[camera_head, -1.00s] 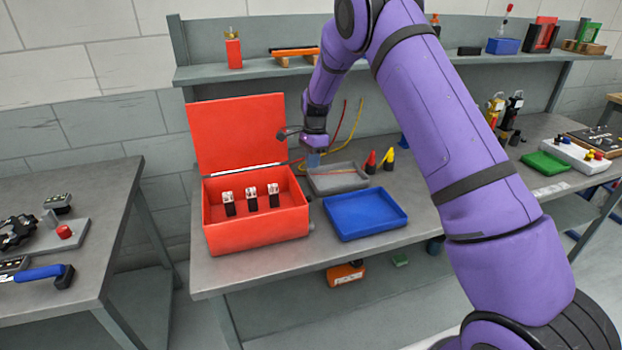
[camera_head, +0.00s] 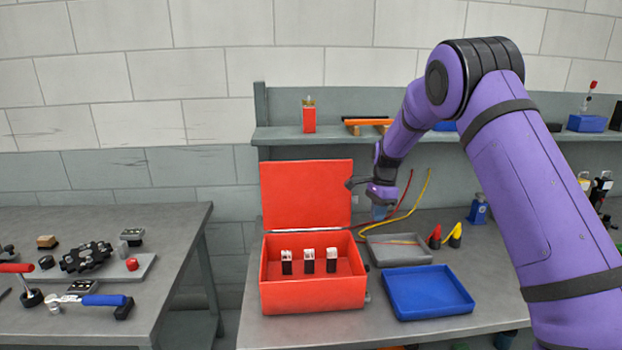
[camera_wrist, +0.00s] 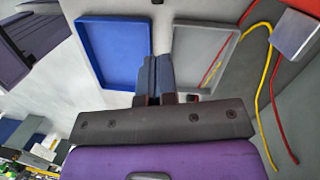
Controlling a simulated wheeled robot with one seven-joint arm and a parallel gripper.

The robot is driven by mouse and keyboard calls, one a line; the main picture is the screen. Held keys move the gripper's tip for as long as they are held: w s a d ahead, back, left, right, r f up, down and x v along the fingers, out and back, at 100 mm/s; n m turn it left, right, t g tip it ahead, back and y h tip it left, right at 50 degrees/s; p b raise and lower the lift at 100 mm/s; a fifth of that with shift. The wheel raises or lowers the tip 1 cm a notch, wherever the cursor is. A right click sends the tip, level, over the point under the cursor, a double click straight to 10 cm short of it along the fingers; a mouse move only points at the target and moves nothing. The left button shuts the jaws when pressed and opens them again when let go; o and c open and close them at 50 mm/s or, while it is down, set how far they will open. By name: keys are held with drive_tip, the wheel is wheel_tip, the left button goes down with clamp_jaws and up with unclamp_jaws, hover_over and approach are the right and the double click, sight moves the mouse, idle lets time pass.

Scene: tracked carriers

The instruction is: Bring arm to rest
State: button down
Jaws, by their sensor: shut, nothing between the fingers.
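My purple arm reaches in from the right in the head view. My gripper (camera_head: 381,211) hangs above the bench just behind the open red box and near the grey tray. In the wrist view my gripper (camera_wrist: 155,72) shows its two fingers together with nothing between them. They point toward the gap between the blue tray and the grey tray. The fingertips look apart from the bench and both trays.
The open red box (camera_head: 312,293) holds several small black-and-white items. The blue tray (camera_head: 428,311) and the grey tray (camera_head: 398,263) lie beside it. Red and yellow cables (camera_head: 424,190) run behind. A shelf (camera_head: 345,134) crosses above. A second table (camera_head: 180,235) stands left.

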drive_tip(key=s+d+r+n+t, duration=0.25)
drive_tip(key=s+r+n, duration=0.45)
drive_tip(key=s+r, duration=1.55)
drive_tip(key=s+r+n+t, duration=0.1)
drive_tip(key=s+n, duration=0.2)
drive_tip(key=s, duration=0.5)
drive_tip(key=s+n+t, duration=0.1)
drive_tip(key=s+n, duration=0.2)
drive_tip(key=s, duration=0.5)
drive_tip(key=s+d+r+n+t+h, duration=0.1)
drive_tip(key=s+n+t, duration=0.1)
drive_tip(key=s, duration=0.6)
drive_tip(key=shift+s+r+n, duration=0.3)
drive_tip(key=shift+s+n, duration=0.05)
drive_tip(key=shift+n, duration=0.05)
